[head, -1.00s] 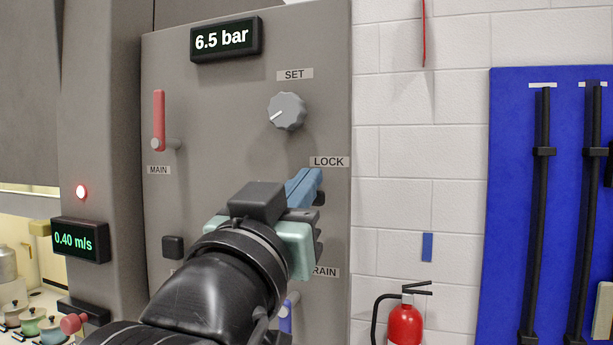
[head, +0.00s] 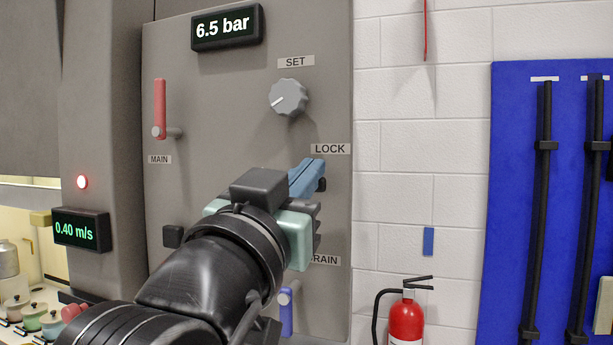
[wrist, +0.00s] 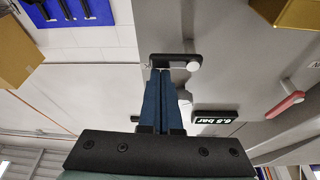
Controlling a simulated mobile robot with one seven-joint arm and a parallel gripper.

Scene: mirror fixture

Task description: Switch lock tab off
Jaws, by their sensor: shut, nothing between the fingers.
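The lock tab is a small black bar (wrist: 172,60) on the grey panel, with a light round pivot (wrist: 194,66) at its right end in the wrist view. In the head view only a dark bit of the tab (head: 322,185) shows under the LOCK label (head: 330,149); my fingers hide the rest. My gripper (head: 317,165) has blue fingers, shut together and empty. In the wrist view the fingertips (wrist: 161,71) are right at the tab's left part, away from the pivot. I cannot tell whether they touch it.
The panel also carries the SET knob (head: 288,97), the red MAIN lever (head: 160,108), the blue DRAIN lever (head: 286,312) below my wrist, and the 6.5 bar display (head: 226,27). A fire extinguisher (head: 405,322) stands to the right by the white wall.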

